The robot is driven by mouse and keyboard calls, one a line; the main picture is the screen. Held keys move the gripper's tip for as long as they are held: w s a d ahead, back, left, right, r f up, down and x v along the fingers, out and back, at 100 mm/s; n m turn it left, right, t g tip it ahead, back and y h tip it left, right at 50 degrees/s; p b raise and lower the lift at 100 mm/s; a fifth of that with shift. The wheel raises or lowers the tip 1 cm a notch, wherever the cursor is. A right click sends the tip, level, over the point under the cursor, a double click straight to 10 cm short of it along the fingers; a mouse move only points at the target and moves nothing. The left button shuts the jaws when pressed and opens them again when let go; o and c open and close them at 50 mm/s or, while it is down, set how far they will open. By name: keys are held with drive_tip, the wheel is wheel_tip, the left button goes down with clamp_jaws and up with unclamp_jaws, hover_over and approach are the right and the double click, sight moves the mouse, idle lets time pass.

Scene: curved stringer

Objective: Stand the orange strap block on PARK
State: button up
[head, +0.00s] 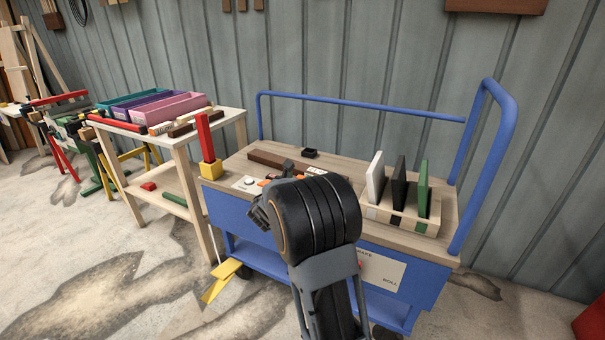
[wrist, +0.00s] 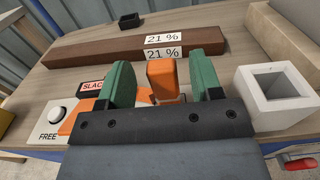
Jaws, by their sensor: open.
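An orange block (wrist: 161,76) stands upright on the cart top in the wrist view, with more orange low down around it and to its left. My gripper (wrist: 162,68) is open, with one green finger on each side of the block. I cannot tell whether either finger touches it. The dark gripper body hides the block's near lower part. In the head view my arm covers most of this spot, and only a bit of orange (head: 264,182) shows. No PARK marking is readable in either view.
A white knob plate marked FREE (wrist: 57,116) lies left, near a SLACK label (wrist: 92,86). A hollow white square block (wrist: 274,97) stands close right. A brown board (wrist: 110,47) with 21 % labels lies behind. Upright panels (head: 399,183) stand in a rack on the cart's right.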

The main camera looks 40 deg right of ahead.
drive_tip(key=p+v, duration=0.2)
drive_tip(key=v, duration=0.6)
drive_tip(key=s+a+f+m+g+y, duration=0.2)
drive_tip(key=s+m+g+y, duration=0.15)
drive_tip(key=s+m, duration=0.35)
drive_tip(key=s+a+f+m+g+y, duration=0.1)
drive_tip(key=s+m+g+y, duration=0.1)
drive_tip(key=s+m+g, duration=0.35)
drive_tip(key=s+a+m+t+y, duration=0.1)
drive_tip(key=s+a+m+y, duration=0.2)
drive_tip(key=a+m+y, duration=0.2)
drive_tip(key=s+a+f+m+t+y, duration=0.1)
drive_tip(key=s+a+m+y, duration=0.3)
drive_tip(key=a, duration=0.5)
drive_tip(key=shift+s+f+m+t+y, duration=0.25)
drive_tip(key=shift+m+t+y, duration=0.45)
drive_tip(key=shift+m, duration=0.35)
